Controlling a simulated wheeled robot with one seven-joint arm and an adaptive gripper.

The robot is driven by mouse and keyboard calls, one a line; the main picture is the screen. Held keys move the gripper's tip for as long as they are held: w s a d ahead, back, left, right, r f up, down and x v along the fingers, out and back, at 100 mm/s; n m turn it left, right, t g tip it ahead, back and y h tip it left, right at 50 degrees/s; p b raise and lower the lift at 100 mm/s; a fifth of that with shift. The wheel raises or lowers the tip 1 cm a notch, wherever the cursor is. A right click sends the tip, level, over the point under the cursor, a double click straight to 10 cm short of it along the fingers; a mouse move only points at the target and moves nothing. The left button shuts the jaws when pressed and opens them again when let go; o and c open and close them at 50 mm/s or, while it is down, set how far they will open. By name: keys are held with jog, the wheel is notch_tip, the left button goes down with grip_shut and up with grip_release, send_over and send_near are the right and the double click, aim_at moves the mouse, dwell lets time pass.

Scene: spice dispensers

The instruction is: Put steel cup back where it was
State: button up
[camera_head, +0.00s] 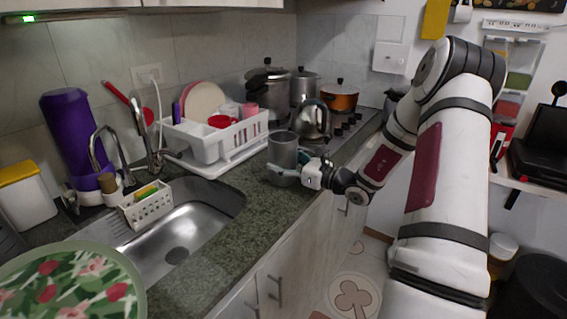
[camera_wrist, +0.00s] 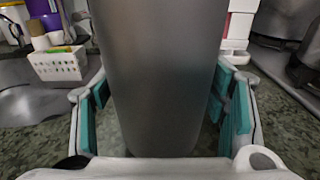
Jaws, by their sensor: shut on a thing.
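The steel cup (camera_head: 283,149) is grey and upright, over the counter edge to the right of the white dish rack. In the wrist view the cup (camera_wrist: 162,70) fills the middle of the picture. My gripper (camera_head: 284,172) is around the cup's lower part, and its teal pads show on both sides of the cup in the wrist view (camera_wrist: 162,110). It is shut on the cup. I cannot tell whether the cup's base touches the counter.
The granite counter (camera_head: 215,240) runs along the sink (camera_head: 190,225). The dish rack (camera_head: 215,145) stands left of the cup. A kettle (camera_head: 312,118) and pots stand behind, on and near the stove. A floral tray (camera_head: 70,285) is at the front left.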

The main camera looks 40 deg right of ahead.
jog(key=shift+f, duration=0.1)
jog(key=o, duration=1.4)
jog(key=shift+o, duration=0.2)
